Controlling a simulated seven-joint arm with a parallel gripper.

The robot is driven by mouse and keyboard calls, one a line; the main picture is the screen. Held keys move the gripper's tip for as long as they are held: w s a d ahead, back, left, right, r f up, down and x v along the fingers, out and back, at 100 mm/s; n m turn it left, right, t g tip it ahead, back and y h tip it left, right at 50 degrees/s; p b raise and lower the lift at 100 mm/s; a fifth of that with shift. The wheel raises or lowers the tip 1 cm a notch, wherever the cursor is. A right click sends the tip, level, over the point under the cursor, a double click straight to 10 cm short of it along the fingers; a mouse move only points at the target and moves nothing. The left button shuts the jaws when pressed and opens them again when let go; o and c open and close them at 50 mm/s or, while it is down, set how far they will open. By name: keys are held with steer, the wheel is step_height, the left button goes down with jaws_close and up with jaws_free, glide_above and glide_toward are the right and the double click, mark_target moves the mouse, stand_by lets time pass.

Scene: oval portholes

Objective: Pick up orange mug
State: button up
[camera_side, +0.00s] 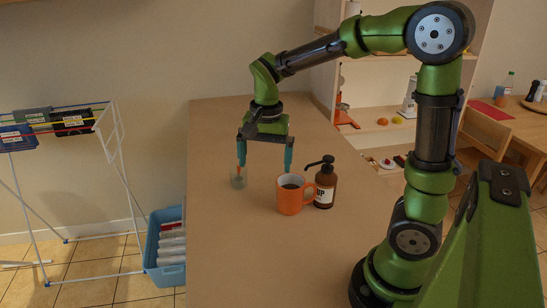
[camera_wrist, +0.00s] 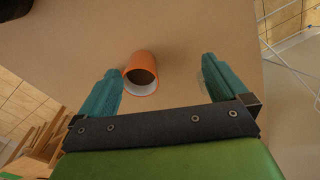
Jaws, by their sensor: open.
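The orange mug (camera_side: 288,200) stands upright on the brown table, with a dark inside and its handle toward the right. My gripper (camera_side: 265,169) is open and empty, pointing down, behind and to the left of the mug in the side view and apart from it. In the wrist view the mug (camera_wrist: 141,60) shows beyond the open fingers (camera_wrist: 160,68), nearer the left finger. The exact height of the fingertips above the table is hard to tell.
A brown pump bottle (camera_side: 326,187) stands close to the mug's right. The table's front left (camera_side: 225,260) is clear. A blue crate (camera_side: 163,245) is off the table's left edge.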

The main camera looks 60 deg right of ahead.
mark_target(291, 192)
steer(key=w+d+m+g+h, duration=0.1)
steer(key=w+d+m+g, duration=0.15)
steer(key=m, duration=0.55)
steer(key=w+d+m+g+h, duration=0.15)
steer(key=d+m, duration=0.25)
steer(key=m, duration=0.4)
steer(key=x, duration=1.1)
steer(key=s+x, duration=0.1)
steer(key=x, duration=0.5)
steer(key=shift+a, duration=0.1)
steer(key=shift+c, duration=0.2)
